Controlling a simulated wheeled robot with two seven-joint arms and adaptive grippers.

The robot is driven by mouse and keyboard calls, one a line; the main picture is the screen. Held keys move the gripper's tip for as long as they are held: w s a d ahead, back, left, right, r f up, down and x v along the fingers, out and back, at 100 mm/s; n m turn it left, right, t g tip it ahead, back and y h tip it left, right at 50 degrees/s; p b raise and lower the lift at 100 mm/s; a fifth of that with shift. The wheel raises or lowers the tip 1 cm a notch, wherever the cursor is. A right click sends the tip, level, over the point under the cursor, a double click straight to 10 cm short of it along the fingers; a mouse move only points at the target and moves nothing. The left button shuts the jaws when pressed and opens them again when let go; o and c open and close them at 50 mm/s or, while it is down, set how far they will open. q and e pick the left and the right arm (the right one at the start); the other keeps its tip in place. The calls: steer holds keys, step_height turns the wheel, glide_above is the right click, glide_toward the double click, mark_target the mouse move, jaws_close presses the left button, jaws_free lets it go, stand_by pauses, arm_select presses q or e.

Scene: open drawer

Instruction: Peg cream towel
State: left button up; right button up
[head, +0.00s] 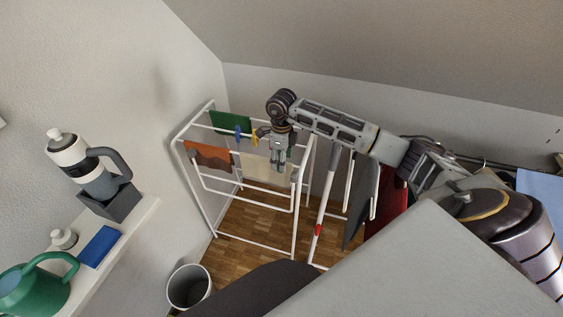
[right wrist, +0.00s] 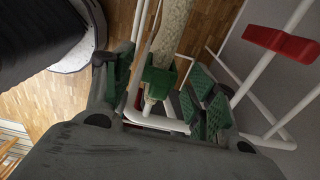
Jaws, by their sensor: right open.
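The cream towel (head: 256,170) hangs over a rail of the white drying rack (head: 297,215), between the brown towel and my right gripper. My right gripper (head: 278,166) is over the rack, pointing down in front of the towel's right part. In the right wrist view its green-padded fingers stand apart, with a pale speckled strip (right wrist: 174,32), apparently the cream towel, beyond them. A green piece (right wrist: 158,80) shows between the fingers; I cannot tell what it is. A yellow peg (head: 255,138) and a blue peg (head: 237,131) sit on the rack. My left gripper is not in view.
A green towel (head: 231,122) and a brown towel (head: 208,156) hang nearby. Dark grey and red cloths (head: 388,200) hang at right. A bin (head: 189,287) stands on the floor. A shelf at left holds a watering can (head: 38,287) and a blue box (head: 99,246).

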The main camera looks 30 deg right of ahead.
step_height(320, 180, up, 10)
stand_by(0.5)
stand_by(0.5)
